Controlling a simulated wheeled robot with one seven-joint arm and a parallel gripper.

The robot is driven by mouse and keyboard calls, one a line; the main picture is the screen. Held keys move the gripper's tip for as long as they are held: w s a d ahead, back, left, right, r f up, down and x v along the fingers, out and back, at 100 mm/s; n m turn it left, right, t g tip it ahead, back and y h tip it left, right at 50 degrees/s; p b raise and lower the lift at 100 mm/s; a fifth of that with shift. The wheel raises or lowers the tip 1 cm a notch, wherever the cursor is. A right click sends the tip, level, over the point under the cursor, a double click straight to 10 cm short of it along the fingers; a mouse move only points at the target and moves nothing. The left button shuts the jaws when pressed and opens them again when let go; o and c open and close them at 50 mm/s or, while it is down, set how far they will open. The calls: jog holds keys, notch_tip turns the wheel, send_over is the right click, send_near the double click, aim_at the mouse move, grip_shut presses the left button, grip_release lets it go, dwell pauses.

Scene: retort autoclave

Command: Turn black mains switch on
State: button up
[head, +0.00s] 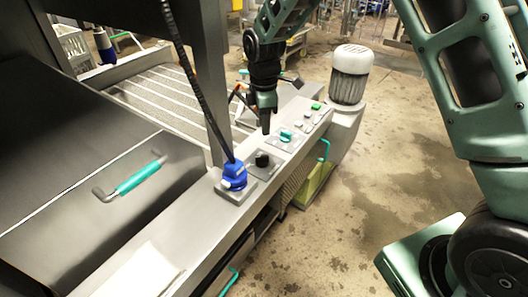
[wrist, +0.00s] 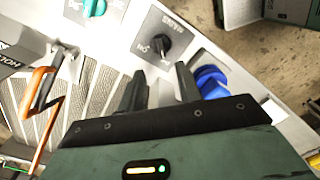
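The black mains switch (head: 262,159) is a round knob on a grey plate on the long control ledge. In the wrist view the black knob (wrist: 161,43) sits on its plate with small lettering around it; I cannot read its setting surely. My gripper (head: 265,125) points down just above and beyond the switch in the head view. In the wrist view my gripper (wrist: 158,85) has two black fingers spread apart with nothing between them. The knob lies ahead of the fingertips, apart from them.
A blue plug (head: 234,176) with a black cable stands close beside the switch. A teal knob (head: 286,135), other buttons and a green button (head: 316,106) line the ledge. A grey motor (head: 350,75) stands at its far end. An orange-handled item (wrist: 40,85) shows at left.

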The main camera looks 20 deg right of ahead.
aim_at(264, 156)
notch_tip(264, 156, down, 12)
jog(key=shift+r+p, duration=0.15)
jog(key=shift+p, duration=0.65)
grip_shut()
